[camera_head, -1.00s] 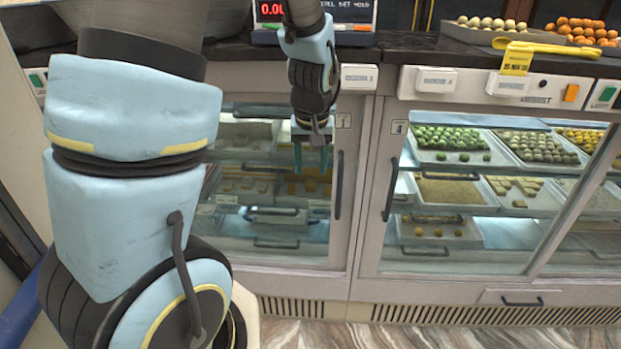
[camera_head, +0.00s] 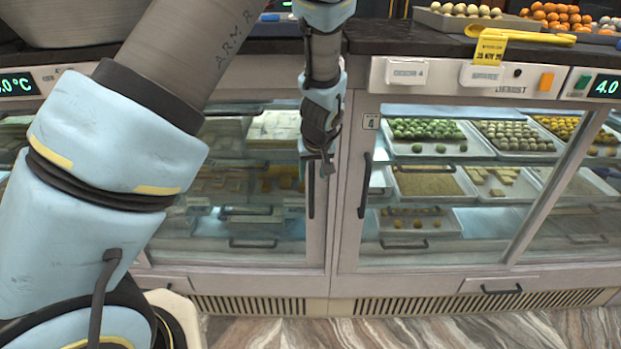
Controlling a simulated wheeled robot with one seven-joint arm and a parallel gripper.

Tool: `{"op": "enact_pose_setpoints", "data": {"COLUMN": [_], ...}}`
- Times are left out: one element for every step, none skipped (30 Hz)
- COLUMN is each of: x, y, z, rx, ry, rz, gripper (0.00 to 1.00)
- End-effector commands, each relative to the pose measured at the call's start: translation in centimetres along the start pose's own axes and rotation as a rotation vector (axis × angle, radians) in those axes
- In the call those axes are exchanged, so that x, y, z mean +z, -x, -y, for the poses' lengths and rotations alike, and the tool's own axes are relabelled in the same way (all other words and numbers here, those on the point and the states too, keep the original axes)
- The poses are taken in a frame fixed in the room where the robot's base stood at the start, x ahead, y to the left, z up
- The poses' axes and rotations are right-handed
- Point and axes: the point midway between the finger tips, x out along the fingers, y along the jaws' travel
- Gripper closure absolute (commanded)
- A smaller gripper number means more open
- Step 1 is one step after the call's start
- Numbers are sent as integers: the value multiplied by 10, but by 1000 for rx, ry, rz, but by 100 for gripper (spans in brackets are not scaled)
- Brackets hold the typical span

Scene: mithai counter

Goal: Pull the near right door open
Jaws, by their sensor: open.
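Two glass doors of the display counter face me. The left door (camera_head: 225,215) has a dark vertical handle (camera_head: 311,192) at its right edge. The right door (camera_head: 470,262), beside a plate marked 4, has a dark vertical handle (camera_head: 365,186) at its left edge. Both doors look shut. My gripper (camera_head: 327,167) is open and empty, in front of the frame between the two handles, near the top of the left handle. Its fingers are hard to make out, and I cannot tell whether it touches the left handle.
Trays of green and pale sweets (camera_head: 428,150) stand on shelves behind the right glass. On the dark countertop (camera_head: 400,38) are a tray of round sweets (camera_head: 470,24), yellow tongs (camera_head: 530,37) and a yellow tag (camera_head: 490,48). The marbled floor (camera_head: 430,330) ahead is clear.

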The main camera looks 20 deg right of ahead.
Motion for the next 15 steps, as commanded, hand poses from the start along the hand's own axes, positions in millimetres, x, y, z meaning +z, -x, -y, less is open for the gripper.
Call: {"op": "enact_pose_setpoints", "data": {"x": [-1, 0, 0, 0, 0, -1, -1, -1, -1, 0, 0, 0, 0, 0, 0], "y": [-8, -12, -18, -23, -26, -30, -34, -36, -39, -41, -43, -44, -45, -46, -46], "z": [1, 1, 0, 0, 0, 0, 0, 0, 0, 0, 0, 0, 0, 0, 0], "rx": [-3, -3, -1, -2, -2, -1, -1, -1, 0, 0, -1, 0, 0, 0, 1], "ry": [0, -1, -1, -1, -1, 0, 0, 0, 0, -1, -1, -1, -1, -1, -1], "rz": [2, 2, 2, 3, 2, 1, 1, 0, 0, 1, 1, 0, 0, 0, 0], "gripper": [48, 48, 48, 48, 48, 48, 48, 48, 48, 48, 48, 48, 48, 48, 48]}}
